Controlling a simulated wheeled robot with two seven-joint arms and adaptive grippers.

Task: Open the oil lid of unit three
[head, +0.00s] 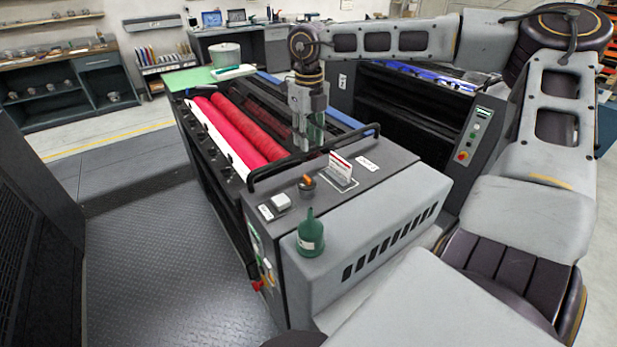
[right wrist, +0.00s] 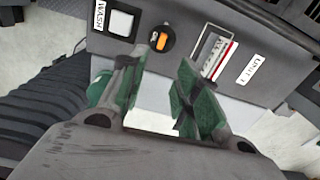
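A round black cap with an orange bar (head: 307,184) sits on the grey top of the inking unit (head: 375,185), which has red rollers. I take it for the oil lid; the cap also shows in the right wrist view (right wrist: 161,39). The label beside it (head: 367,163) begins with "UNIT"; I cannot read its number surely. My right gripper (head: 309,145) points down above the unit, behind the cap in the head view. Its green-padded fingers (right wrist: 160,80) are apart with nothing between them. My left gripper is not in view.
A white wash button (head: 281,201) and a green bottle (head: 311,232) stand near the cap. A holder with red-and-white cards (head: 341,168) is on its other side. A black rail (head: 300,158) runs behind. Another unit with blue rollers (head: 425,75) stands beyond.

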